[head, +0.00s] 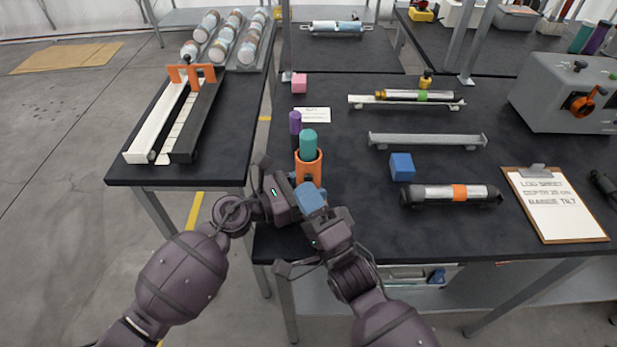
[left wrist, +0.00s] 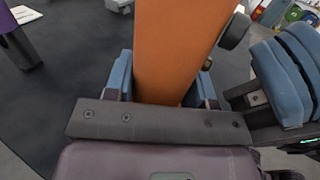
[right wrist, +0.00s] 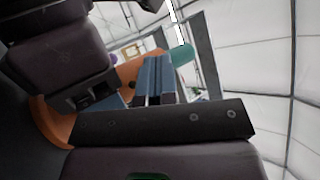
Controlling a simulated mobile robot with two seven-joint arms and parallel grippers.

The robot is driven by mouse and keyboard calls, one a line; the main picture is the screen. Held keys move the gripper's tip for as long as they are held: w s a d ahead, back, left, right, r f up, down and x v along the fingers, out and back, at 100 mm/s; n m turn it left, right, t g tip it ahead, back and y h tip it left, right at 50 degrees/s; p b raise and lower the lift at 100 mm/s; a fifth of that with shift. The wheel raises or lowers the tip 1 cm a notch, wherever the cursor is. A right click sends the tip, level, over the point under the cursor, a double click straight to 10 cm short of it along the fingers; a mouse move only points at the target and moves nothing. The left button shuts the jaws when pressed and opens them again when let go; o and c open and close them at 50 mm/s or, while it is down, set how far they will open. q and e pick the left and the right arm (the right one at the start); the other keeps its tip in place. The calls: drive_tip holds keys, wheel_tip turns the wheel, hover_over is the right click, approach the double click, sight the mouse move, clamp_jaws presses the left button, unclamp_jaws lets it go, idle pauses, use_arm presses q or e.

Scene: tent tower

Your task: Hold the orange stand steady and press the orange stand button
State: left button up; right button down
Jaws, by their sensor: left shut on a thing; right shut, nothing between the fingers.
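The orange stand (head: 309,166) is upright near the table's front edge, with a teal cylinder (head: 308,143) in its top. My left gripper (head: 293,191) is shut on the stand; in the left wrist view the orange body (left wrist: 165,50) sits between its blue pads. A dark round knob (left wrist: 235,31), possibly the button, juts from the stand's side. My right gripper (head: 311,196) is shut and empty, close in front of the stand. Its blue fingers (right wrist: 153,80) lie together before the stand (right wrist: 55,120); I cannot tell whether they touch it. The arms partly hide the stand's base.
A purple cylinder (head: 295,122) stands just behind left of the stand. A blue cube (head: 402,166) and a silver tube with an orange band (head: 452,194) lie to the right. A clipboard (head: 555,204) is farther right. A side table with rails (head: 185,125) is at left.

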drive_tip(key=shift+w, duration=0.45)
idle(0.4)
drive_tip(key=shift+s, duration=0.95)
drive_tip(key=s, duration=0.5)
idle(0.5)
idle(0.5)
use_arm(q)
drive_tip(key=o, duration=1.1)
